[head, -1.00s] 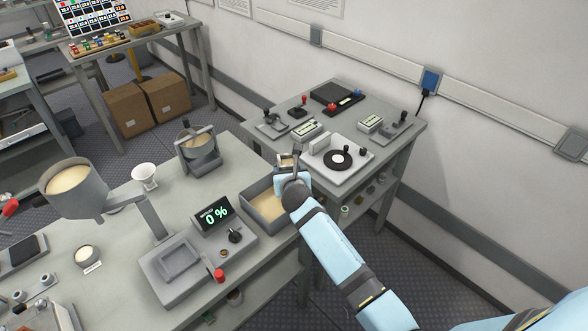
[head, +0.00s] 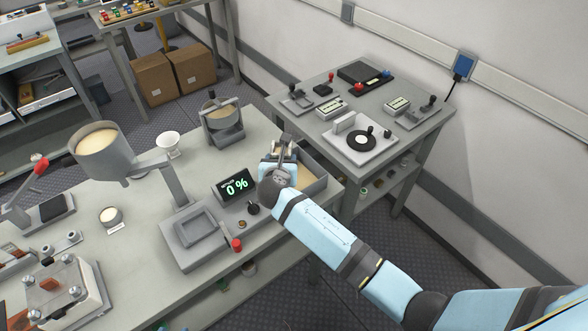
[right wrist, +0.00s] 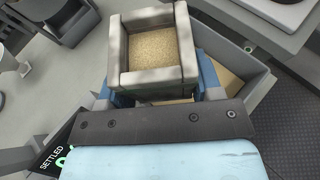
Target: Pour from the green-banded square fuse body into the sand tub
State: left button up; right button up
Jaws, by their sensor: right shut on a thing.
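My right gripper (head: 282,150) is shut on a square fuse body (right wrist: 153,50), a pale, thick-walled open frame with tan sand inside in the right wrist view. The tub's rim and some sand show behind the body in the right wrist view (right wrist: 258,86). My left gripper is not in view.
A hopper of sand (head: 103,160) and a sand-filled pot in a stand (head: 222,135) are farther left. A side bench with testers (head: 358,140) stands behind.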

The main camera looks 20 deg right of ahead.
jog(key=s+a+m+h, duration=0.1)
jog(key=s, duration=0.1)
jog(key=s+a+m+g+h, duration=0.1)
jog(key=s+a, duration=0.1)
jog(key=s+a+m+g+h, duration=0.1)
jog(key=s+a+h, duration=0.1)
jog(key=s, duration=0.1)
jog(key=shift+s+a+f+m, duration=0.1)
jog(key=shift+a+f+m, duration=0.1)
jog(key=shift+f+m, duration=0.2)
jog(key=shift+s+m+g, duration=0.3)
jog(key=shift+s+g, duration=0.2)
jog(key=shift+s, duration=0.25)
jog(key=shift+w, duration=0.1)
jog(key=shift+w+d+r+g+y, duration=0.6)
jog(key=shift+g+y, duration=0.25)
jog(key=shift+g, duration=0.1)
jog(key=shift+w+d+r+g+y, duration=0.45)
jog(key=shift+w+d+g+y, duration=0.1)
jog(key=shift+g+y, duration=0.35)
jog(key=shift+w+d+f+g+y, duration=0.35)
jog(key=shift+w+d+g+y, duration=0.15)
jog(key=shift+g+y, duration=0.2)
dwell(0.7)
jog(key=shift+r+g, duration=0.2)
jog(key=shift+g, duration=0.15)
